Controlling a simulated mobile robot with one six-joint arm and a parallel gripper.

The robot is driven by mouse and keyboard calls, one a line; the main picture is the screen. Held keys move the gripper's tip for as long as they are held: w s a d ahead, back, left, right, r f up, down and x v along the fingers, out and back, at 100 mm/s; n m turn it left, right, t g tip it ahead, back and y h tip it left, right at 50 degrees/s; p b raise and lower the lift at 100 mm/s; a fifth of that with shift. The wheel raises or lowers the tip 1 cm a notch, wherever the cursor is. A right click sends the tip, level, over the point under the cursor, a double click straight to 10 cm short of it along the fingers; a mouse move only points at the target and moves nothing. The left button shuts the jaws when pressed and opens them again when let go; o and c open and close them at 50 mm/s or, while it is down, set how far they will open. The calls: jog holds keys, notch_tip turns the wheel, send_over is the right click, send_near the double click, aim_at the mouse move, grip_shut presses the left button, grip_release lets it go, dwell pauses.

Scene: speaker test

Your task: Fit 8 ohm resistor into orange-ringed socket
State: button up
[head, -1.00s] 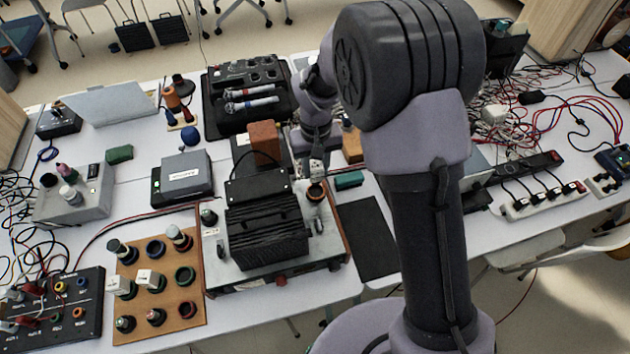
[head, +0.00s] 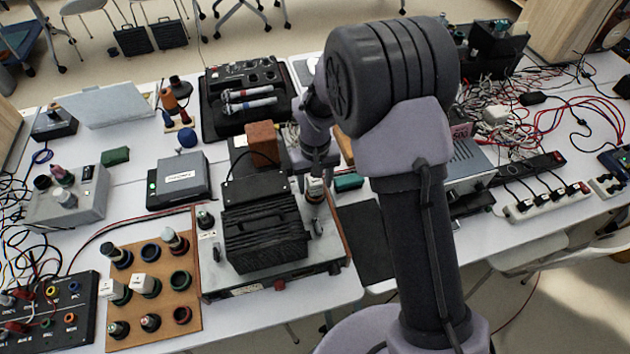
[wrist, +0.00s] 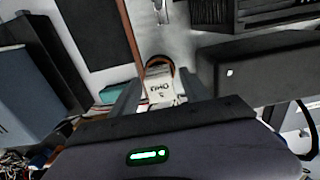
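The 8 ohm resistor, a white block with dark lettering (wrist: 160,90), is between the fingers of my gripper (wrist: 162,94), which is shut on it. In the head view my gripper (head: 316,181) is at the right side of the black-finned apparatus, with the white block low between the fingers. The orange-ringed socket (wrist: 157,61) shows as a ring just beyond the block in the wrist view. The block's lower end is at the ring and overlaps it. How deep it sits is hidden.
The black finned block (head: 262,235) stands close left of my gripper. A brown board (head: 188,290) with several ringed sockets and resistors lies at left front. A black mat (head: 362,240) lies right of the apparatus. A teal block (head: 348,182) lies near my gripper.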

notch_tip(320, 180, up, 13)
jog(key=p, duration=0.4)
notch_tip(320, 180, up, 10)
jog(key=m+t, duration=0.2)
send_over(315, 180)
jog(key=s+d, duration=0.4)
jog(key=s+d+r+m+t+y, duration=0.1)
jog(key=s+d+r+m+t, duration=0.1)
jog(key=s, duration=0.7)
jog(key=s+d+r+m+t+y, duration=0.1)
jog(key=s+d+r+m, duration=0.2)
jog(key=s+r, duration=0.3)
jog(key=s+d, duration=0.1)
jog(key=s, duration=0.3)
jog(key=shift+r+m+t, duration=0.3)
jog(key=shift+r+t, duration=0.1)
notch_tip(315, 180, down, 6)
jog(key=b, duration=0.6)
jog(key=shift+f, duration=0.2)
